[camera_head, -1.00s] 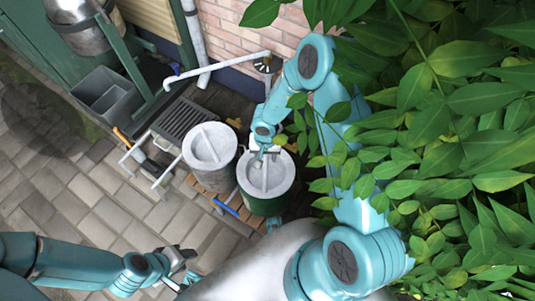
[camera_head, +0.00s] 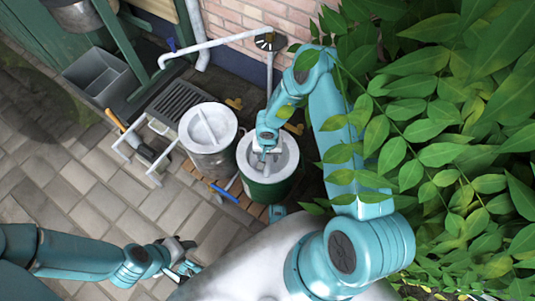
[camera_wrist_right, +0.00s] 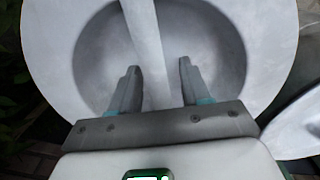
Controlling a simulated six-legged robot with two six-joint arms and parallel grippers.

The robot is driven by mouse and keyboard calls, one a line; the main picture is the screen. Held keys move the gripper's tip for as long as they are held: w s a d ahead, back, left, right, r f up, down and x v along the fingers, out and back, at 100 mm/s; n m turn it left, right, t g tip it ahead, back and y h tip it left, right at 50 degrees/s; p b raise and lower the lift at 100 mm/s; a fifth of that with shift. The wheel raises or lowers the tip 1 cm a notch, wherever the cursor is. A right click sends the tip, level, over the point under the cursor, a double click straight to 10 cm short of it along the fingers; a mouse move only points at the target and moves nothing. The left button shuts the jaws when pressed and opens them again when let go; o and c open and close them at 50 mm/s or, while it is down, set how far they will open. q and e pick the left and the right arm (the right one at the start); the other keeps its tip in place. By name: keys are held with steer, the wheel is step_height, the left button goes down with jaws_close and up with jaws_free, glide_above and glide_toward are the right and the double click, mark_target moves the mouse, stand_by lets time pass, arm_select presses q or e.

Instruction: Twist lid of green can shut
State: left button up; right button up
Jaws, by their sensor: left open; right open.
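The green can (camera_head: 266,190) stands upright with its pale grey lid (camera_head: 287,157) on top. The lid has a raised bar (camera_wrist_right: 148,45) across a round hollow, seen large in the right wrist view. My right gripper (camera_head: 265,160) is over the lid from above. In the right wrist view its two fingers (camera_wrist_right: 157,82) are open, one on each side of the bar, with a gap on both sides. Whether the fingertips touch the lid's hollow I cannot tell. My left gripper (camera_head: 192,258) is open and empty, low over the paving at the lower left.
A grey can (camera_head: 207,160) with a similar lid stands close left of the green can. A drain grate (camera_head: 173,110), grey bin (camera_head: 101,78) and white pipes (camera_head: 215,43) are behind. Leaves (camera_head: 450,130) crowd the right side.

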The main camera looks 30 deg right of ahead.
steer(key=shift+c, duration=0.3)
jaws_close()
stand_by(1.1)
